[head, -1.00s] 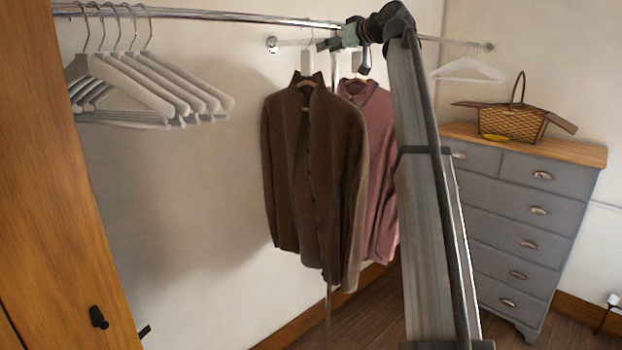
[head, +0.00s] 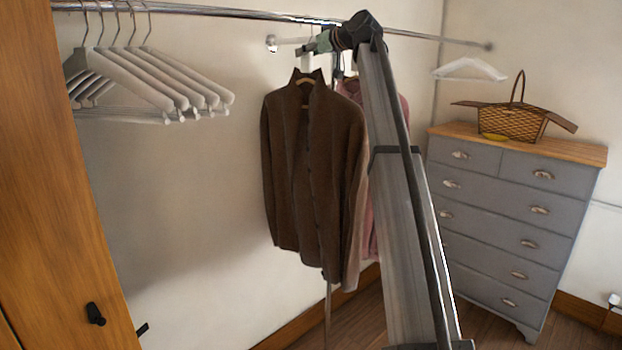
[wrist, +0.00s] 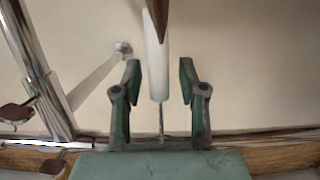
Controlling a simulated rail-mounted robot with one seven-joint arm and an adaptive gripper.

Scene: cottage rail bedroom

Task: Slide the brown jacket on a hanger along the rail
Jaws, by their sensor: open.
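The brown jacket (head: 300,190) hangs from the rail (head: 215,12) on a hanger with a pale neck (head: 307,62) and a thin hook. My gripper (head: 309,48) is at the top of this hanger, just below the rail. In the wrist view my gripper (wrist: 160,78) is open, with one green finger on each side of a white hanger neck (wrist: 155,70). Gaps show between the neck and both fingers. The hook runs down between the finger bases, and a brown tip (wrist: 157,14) shows at the top edge.
A pink garment (head: 372,215) hangs right of the jacket, partly hidden by my arm. Several white hangers (head: 150,85) hang at the rail's left, with bare rail between. A white hanger (head: 470,69) hangs at the right, near a grey dresser (head: 500,220) bearing a basket (head: 512,124).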

